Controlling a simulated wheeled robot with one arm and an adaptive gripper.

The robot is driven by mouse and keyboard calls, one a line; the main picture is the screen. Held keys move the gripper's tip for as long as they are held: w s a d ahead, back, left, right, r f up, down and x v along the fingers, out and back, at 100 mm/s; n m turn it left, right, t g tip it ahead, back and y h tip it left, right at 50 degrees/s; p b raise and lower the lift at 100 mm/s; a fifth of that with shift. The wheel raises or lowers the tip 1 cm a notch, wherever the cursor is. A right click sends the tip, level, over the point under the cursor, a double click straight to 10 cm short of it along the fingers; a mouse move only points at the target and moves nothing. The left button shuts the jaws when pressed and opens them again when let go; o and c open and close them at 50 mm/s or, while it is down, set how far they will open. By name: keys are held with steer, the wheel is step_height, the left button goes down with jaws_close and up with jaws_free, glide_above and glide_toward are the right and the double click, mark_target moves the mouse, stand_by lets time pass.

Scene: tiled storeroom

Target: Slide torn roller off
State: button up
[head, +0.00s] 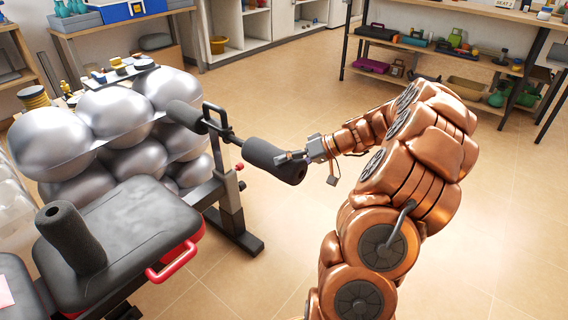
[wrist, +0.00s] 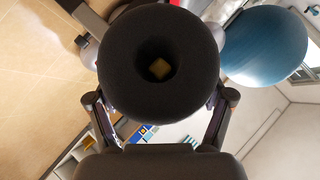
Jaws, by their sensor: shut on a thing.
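A dark foam roller (head: 272,160) sits at the right end of the bench's cross bar (head: 232,139). A short stretch of bar shows between it and the upright bracket (head: 213,117). My gripper (head: 308,153) is shut on this roller at its outer end. In the wrist view the roller (wrist: 125,62) shows end-on between my two fingers (wrist: 160,108), with a small yellowish patch deep in its hole. I cannot see a tear, or how far the bar reaches inside. A second roller (head: 186,115) is on the bracket's other side.
A loose dark roller (head: 72,238) stands upright on the black bench pad (head: 143,222), near a red handle (head: 175,262). Silver balls (head: 118,112) are stacked behind the bar. Open tile floor (head: 270,90) lies behind and right of the bench; shelves (head: 455,60) stand at the back.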

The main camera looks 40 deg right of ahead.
steer(key=s+d+b, duration=0.2)
steer(key=s+b, duration=0.1)
steer(key=s, duration=0.7)
steer(key=s+d+b, duration=0.2)
steer(key=s+b, duration=0.2)
steer(key=s, duration=0.6)
steer(key=shift+d, duration=0.3)
stand_by(2.1)
steer(key=shift+r, duration=0.1)
